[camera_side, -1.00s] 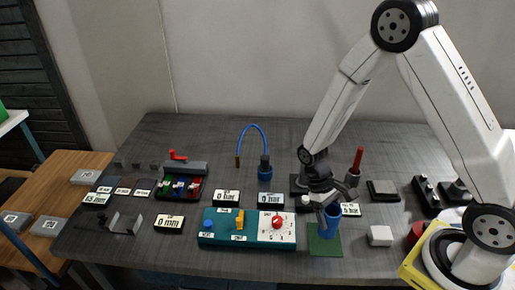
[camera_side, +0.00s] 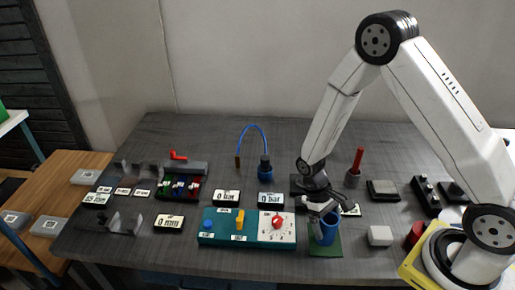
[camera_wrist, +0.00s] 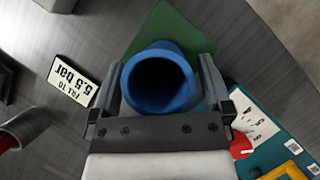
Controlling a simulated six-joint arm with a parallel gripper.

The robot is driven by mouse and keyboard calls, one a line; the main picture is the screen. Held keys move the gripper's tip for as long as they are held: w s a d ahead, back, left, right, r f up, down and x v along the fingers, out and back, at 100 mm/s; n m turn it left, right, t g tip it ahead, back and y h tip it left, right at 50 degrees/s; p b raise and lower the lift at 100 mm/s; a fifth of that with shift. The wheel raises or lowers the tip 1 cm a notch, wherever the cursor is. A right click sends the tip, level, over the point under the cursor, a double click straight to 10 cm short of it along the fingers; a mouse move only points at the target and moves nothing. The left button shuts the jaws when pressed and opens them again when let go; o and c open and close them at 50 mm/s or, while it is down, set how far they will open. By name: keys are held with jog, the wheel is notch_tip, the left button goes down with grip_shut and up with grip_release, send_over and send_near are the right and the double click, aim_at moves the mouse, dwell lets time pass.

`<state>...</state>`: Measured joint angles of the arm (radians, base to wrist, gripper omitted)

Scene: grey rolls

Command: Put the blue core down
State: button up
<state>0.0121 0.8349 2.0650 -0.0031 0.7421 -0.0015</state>
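The blue core (camera_side: 325,230) is a hollow upright cylinder over the green mat (camera_side: 333,252), right of the teal panel. In the wrist view I look down into the open end of the blue core (camera_wrist: 160,82), with the green mat (camera_wrist: 172,22) beyond it. My gripper (camera_side: 321,208) is at the top of the core. In the wrist view my gripper (camera_wrist: 160,72) has one finger along each side of the core and appears shut on it. The core's lower end is very close to the mat; I cannot tell whether it touches.
The teal panel (camera_side: 245,241) with a yellow lever and red knob stands left of the mat. A white block (camera_side: 380,235) and a red cylinder (camera_side: 415,233) stand to the right. A grey cup with a red stick (camera_side: 354,170) and a blue hose fitting (camera_side: 265,170) stand behind.

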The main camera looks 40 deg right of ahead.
jog(key=shift+r, duration=0.1)
jog(key=v, duration=1.2)
jog(key=shift+r, duration=0.15)
dwell(0.6)
jog(key=s+r+t, duration=0.5)
jog(key=t, duration=0.3)
jog(key=shift+s+a+r, duration=0.2)
jog(key=shift+s, duration=0.1)
dwell(1.4)
